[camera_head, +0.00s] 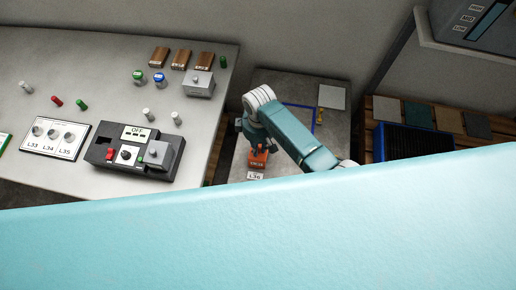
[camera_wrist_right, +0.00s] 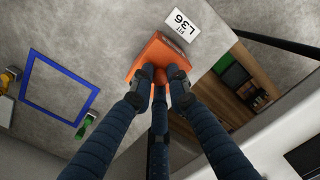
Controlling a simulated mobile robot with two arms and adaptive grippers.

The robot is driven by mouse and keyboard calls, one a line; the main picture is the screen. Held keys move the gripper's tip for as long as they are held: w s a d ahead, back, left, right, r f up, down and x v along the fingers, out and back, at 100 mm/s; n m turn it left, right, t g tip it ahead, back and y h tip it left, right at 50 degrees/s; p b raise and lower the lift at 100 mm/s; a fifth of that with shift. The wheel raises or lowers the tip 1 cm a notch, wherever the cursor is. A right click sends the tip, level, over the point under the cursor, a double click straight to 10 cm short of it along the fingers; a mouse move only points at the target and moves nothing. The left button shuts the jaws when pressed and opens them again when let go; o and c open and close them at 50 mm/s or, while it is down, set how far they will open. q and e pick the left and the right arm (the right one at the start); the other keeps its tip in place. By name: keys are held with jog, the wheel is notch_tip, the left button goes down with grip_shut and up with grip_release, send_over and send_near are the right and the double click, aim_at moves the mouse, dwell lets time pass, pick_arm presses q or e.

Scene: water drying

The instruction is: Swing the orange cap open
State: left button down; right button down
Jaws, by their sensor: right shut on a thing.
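The orange cap (camera_head: 258,160) sits on the grey table (camera_head: 284,90), beside a white label reading L36 (camera_head: 255,176). In the right wrist view the orange cap (camera_wrist_right: 148,58) is a block with a small round knob between my fingertips. My right gripper (camera_head: 259,146) is above the cap, with its dark fingers (camera_wrist_right: 164,76) shut on the knob. The cap looks closed, but its hinge and what lies under it are hidden. My left gripper is not in view.
A blue square outline (camera_wrist_right: 60,87) is marked on the table, with a green piece (camera_wrist_right: 85,124) near its corner. At left, a bench (camera_head: 60,85) holds a black control box (camera_head: 130,153) and several small parts. A blue-framed tray (camera_head: 415,140) stands at right.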

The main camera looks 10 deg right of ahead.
jog(key=shift+w+d+r+g+y+b, duration=0.2)
jog(key=shift+w+g+b, duration=0.35)
jog(key=shift+w+b, duration=0.1)
jog(key=shift+w+d+r+g+y+b, duration=0.15)
jog(key=shift+w+r+g+y+b, duration=0.05)
jog(key=shift+w+g+b, duration=0.4)
jog(key=shift+w+d+r+b, duration=0.2)
jog(key=shift+w+b, duration=0.15)
jog(key=shift+w, duration=0.25)
jog(key=w+b, duration=0.1)
jog(key=w+d+b, duration=0.1)
jog(key=shift+w+d+r+t, duration=0.1)
jog(key=shift+w+r+t, duration=0.15)
jog(key=shift+w, duration=0.1)
jog(key=shift+s+f, duration=0.1)
jog(key=shift+f, duration=0.05)
jog(key=c, duration=1.7)
grip_release()
jog(key=shift+o, duration=0.2)
jog(key=shift+d+f, duration=0.1)
